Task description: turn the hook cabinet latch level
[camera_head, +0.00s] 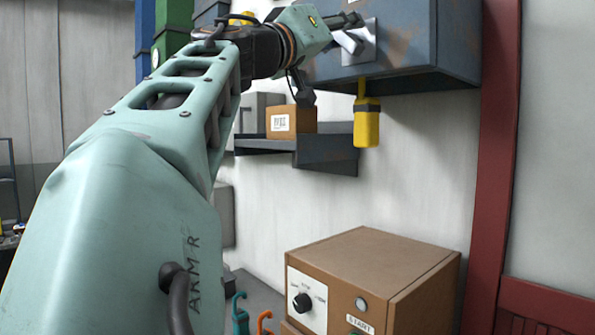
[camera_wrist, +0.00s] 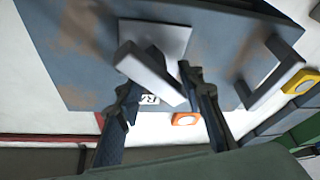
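The hook cabinet (camera_head: 410,30) is a worn blue-grey box on the wall at the top of the head view, and its face fills much of the wrist view (camera_wrist: 80,60). Its latch (camera_head: 349,42) is a silver lever on a pale square plate. In the wrist view the latch lever (camera_wrist: 152,76) slants down to the right, so it looks tilted. My gripper (camera_wrist: 156,82) is open, with its dark fingers apart on either side of the lever. I cannot tell whether either finger touches it. In the head view my gripper (camera_head: 347,20) is at the latch, partly hidden.
A yellow block (camera_head: 367,126) hangs under the cabinet. A shelf (camera_head: 325,152) holds a cardboard box (camera_head: 291,121). A brown control box (camera_head: 370,270) with a dial stands below. A grey handle (camera_wrist: 272,76) sits beside the latch in the wrist view.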

